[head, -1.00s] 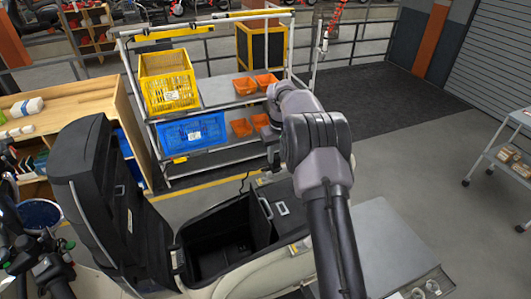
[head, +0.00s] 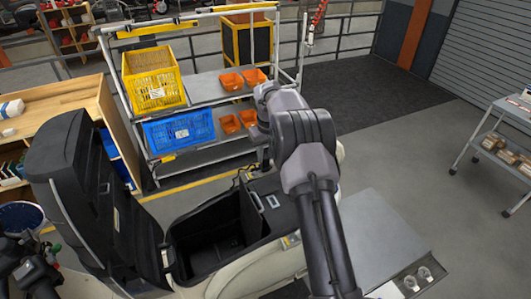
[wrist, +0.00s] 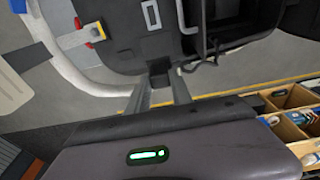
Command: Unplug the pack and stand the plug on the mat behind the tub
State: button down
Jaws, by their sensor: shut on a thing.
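The scooter's seat is up, and the black tub (head: 205,252) under it is open. The black pack with a pale handle (head: 272,201) sits at the tub's right end in the head view; it shows in the wrist view too, with its handle (wrist: 151,15) at the top. My gripper (wrist: 160,92) is shut on a small dark block, which looks like the plug (wrist: 160,73). A dark cable (wrist: 205,62) curves just right of it. I cannot make out the mat clearly.
A shelf rack with a yellow crate (head: 153,86), a blue crate (head: 180,132) and small orange bins stands behind the scooter. A wooden bench (head: 65,105) is at left. A grey table (head: 385,240) with small glass-like items is at right. Open floor lies beyond it.

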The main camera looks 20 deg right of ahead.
aim_at(266, 166)
jog(key=shift+f+b, duration=2.05)
jog(key=shift+f, duration=1.4)
jog(key=shift+f+b, duration=0.8)
jog(key=shift+f, duration=0.35)
jog(key=c, duration=1.1)
grip_release()
jog(key=shift+o, duration=0.2)
jog(key=shift+r, duration=0.15)
notch_tip(266, 166, up, 17)
jog(key=s, duration=0.2)
jog(key=shift+s+a, duration=0.1)
jog(key=shift+a, duration=0.05)
